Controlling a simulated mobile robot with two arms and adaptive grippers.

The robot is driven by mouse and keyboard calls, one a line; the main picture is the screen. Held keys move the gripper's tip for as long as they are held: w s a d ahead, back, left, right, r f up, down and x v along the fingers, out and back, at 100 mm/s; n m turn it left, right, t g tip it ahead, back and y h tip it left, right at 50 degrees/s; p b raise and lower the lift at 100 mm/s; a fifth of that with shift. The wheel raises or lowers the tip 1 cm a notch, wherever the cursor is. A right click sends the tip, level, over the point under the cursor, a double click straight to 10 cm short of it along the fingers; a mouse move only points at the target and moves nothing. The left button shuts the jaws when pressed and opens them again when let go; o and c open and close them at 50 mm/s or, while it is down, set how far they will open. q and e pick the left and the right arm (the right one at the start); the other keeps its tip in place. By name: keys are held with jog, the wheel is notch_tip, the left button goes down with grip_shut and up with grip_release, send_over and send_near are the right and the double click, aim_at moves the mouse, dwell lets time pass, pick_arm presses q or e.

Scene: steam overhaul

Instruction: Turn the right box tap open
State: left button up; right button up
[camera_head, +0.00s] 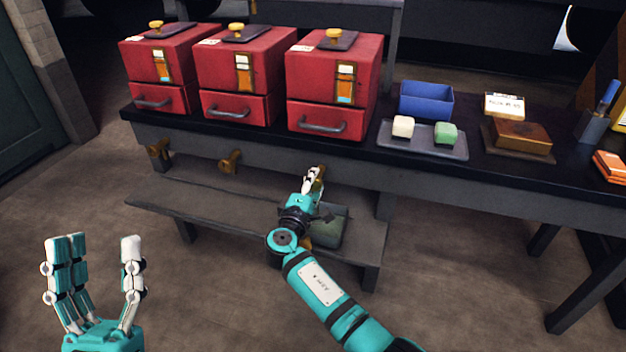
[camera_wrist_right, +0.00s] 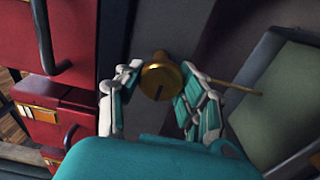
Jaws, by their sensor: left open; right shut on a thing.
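Three red boxes stand in a row on the dark bench; the right box (camera_head: 335,82) has a drawer with a grey handle. The right box tap, a round brass piece with a dark slot (camera_wrist_right: 160,77), sits between the fingers of my right gripper (camera_wrist_right: 157,95) in the wrist view. In the head view my right gripper (camera_head: 314,180) is at the bench front below the right box, shut on the tap and mostly hiding it. My left gripper (camera_head: 100,265) is open and empty at lower left, away from the bench.
A lower shelf (camera_head: 170,208) runs beneath, with a greenish bin (camera_head: 330,230) by my right arm. A blue tray (camera_head: 427,100) and a grey tray (camera_head: 455,153) with two blocks are at right.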

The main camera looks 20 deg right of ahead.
pick_arm(q)
jog(key=shift+w+d+f+g, duration=0.1)
jog(key=shift+w+f+g, duration=0.2)
jog(key=shift+w, duration=0.05)
pick_arm(e)
jog(key=o, duration=1.2)
jog(key=shift+c, duration=0.2)
jog(key=v, duration=1.2)
